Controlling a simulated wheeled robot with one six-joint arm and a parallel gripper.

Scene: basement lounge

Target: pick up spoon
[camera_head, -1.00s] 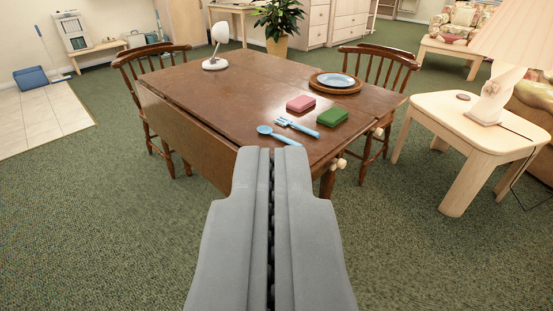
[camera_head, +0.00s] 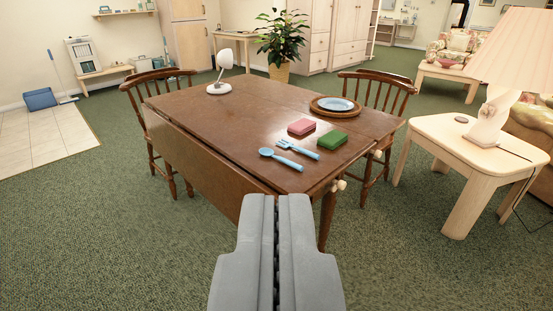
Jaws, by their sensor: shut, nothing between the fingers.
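A light blue spoon (camera_head: 281,159) lies flat on the brown wooden table (camera_head: 205,122), near its front edge. Its bowl points left and its handle runs right toward the front corner. A light blue fork (camera_head: 298,149) lies just behind it. My gripper (camera_head: 277,198) is shut and empty. In the picture it is below the spoon, in front of the table's near edge, and apart from it.
A blue plate (camera_head: 336,104) and a white lamp (camera_head: 221,75) also stand on the table. Chairs (camera_head: 372,97) flank it. A pale side table (camera_head: 440,140) stands right.

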